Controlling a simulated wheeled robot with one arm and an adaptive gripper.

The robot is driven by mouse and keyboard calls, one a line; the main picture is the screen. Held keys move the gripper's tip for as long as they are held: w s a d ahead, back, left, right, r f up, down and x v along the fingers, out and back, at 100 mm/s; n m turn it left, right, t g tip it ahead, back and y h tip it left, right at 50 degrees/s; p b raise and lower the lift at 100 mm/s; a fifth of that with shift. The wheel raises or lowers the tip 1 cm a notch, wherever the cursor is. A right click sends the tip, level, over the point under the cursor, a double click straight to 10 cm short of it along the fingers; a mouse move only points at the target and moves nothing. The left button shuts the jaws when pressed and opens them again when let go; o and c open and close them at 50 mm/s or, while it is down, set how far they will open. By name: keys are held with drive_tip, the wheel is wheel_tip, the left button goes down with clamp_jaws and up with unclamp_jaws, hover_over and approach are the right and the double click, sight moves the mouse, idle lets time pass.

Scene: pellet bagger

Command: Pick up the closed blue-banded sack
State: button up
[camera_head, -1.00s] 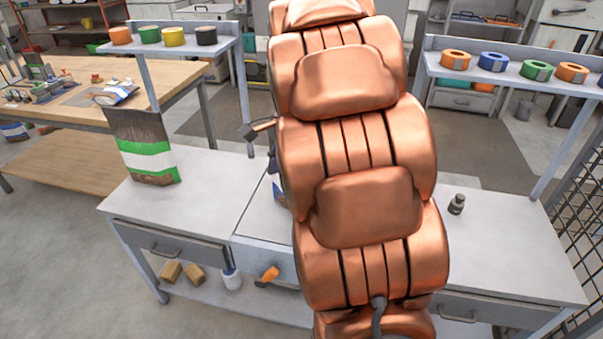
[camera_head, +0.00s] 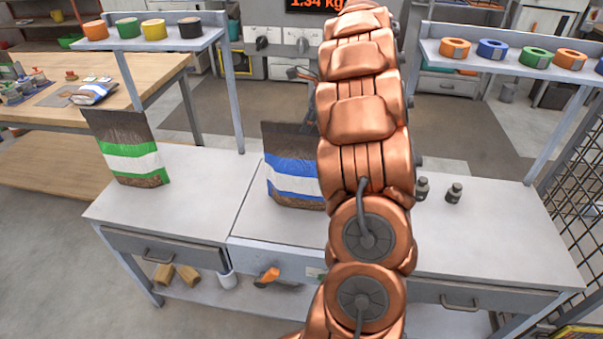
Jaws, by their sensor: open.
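A blue-banded sack (camera_head: 292,182), dark brown with blue and white bands, stands upright on the middle of the grey workbench (camera_head: 205,190). My arm hides its right edge, and I cannot tell whether its top is closed. A green-banded sack (camera_head: 130,158) stands at the workbench's left end. A small part of my gripper (camera_head: 300,74) shows left of my arm, above and beyond the middle sack. It is open, with most of it hidden behind the arm.
Two small dark weights (camera_head: 453,193) sit right of my arm. A display (camera_head: 315,4) at the back reads 1.34 kg. The bench's right part is mostly clear.

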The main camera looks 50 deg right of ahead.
sight(300, 140)
drive_tip(key=p+x, duration=0.1)
drive_tip(key=x, duration=0.4)
drive_tip(key=shift+w, duration=0.15)
drive_tip(key=shift+a+f, duration=0.1)
drive_tip(key=shift+f, duration=0.25)
drive_tip(key=shift+f+p, duration=0.25)
drive_tip(key=shift+p, duration=0.35)
clamp_jaws()
idle(0.4)
drive_tip(key=shift+w, duration=0.1)
idle(0.3)
